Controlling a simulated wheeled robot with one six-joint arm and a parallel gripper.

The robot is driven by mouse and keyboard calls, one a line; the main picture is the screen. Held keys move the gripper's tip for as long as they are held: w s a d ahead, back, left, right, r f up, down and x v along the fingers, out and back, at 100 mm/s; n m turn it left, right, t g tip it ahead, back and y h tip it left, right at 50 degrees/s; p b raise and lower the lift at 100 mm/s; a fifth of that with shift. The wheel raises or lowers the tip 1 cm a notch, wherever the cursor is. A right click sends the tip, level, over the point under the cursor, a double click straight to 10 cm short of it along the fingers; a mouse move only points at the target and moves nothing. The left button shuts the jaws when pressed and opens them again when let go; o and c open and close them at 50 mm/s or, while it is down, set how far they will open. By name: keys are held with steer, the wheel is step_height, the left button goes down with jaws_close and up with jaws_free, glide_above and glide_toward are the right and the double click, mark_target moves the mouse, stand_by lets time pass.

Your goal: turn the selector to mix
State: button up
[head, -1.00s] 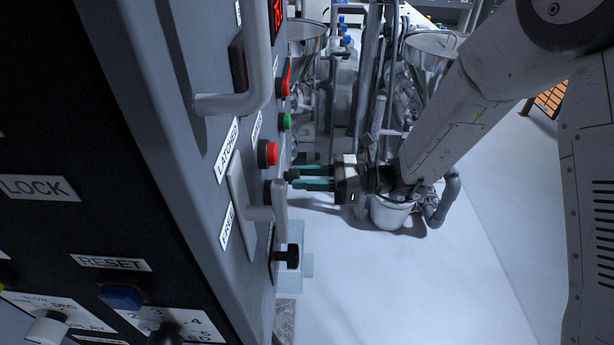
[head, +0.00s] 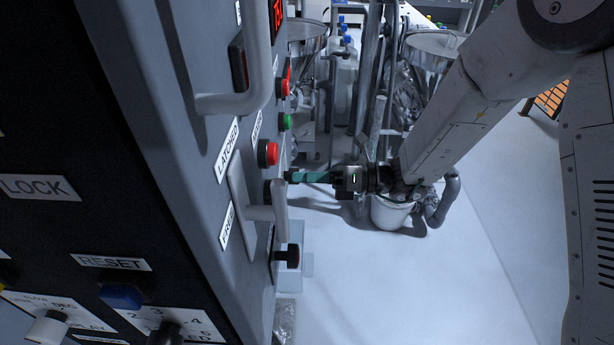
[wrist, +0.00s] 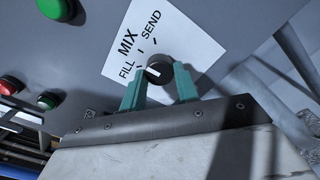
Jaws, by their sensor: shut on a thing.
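The selector (wrist: 159,67) is a round black knob with a white pointer line, on a white plate (wrist: 180,25) marked FILL, MIX and SEND. In the wrist view its pointer is tilted toward the FILL side, not in line with MIX. My gripper (wrist: 161,80) has its two teal fingers on either side of the knob, shut on it. In the head view my gripper (head: 292,177) reaches the panel's right face from the right, with its fingers overlapping. There the selector's face and labels cannot be read.
A grey lever handle (head: 281,212) by the LATCHED and FREE labels juts out close to the fingers. Red (head: 268,153) and green (head: 285,122) buttons sit above. A black knob (head: 292,256) is below.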

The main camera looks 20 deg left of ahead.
stand_by(0.3)
steer(key=o, duration=1)
steer(key=v, duration=0.7)
steer(key=shift+w+d, duration=0.1)
steer(key=shift+d, duration=0.3)
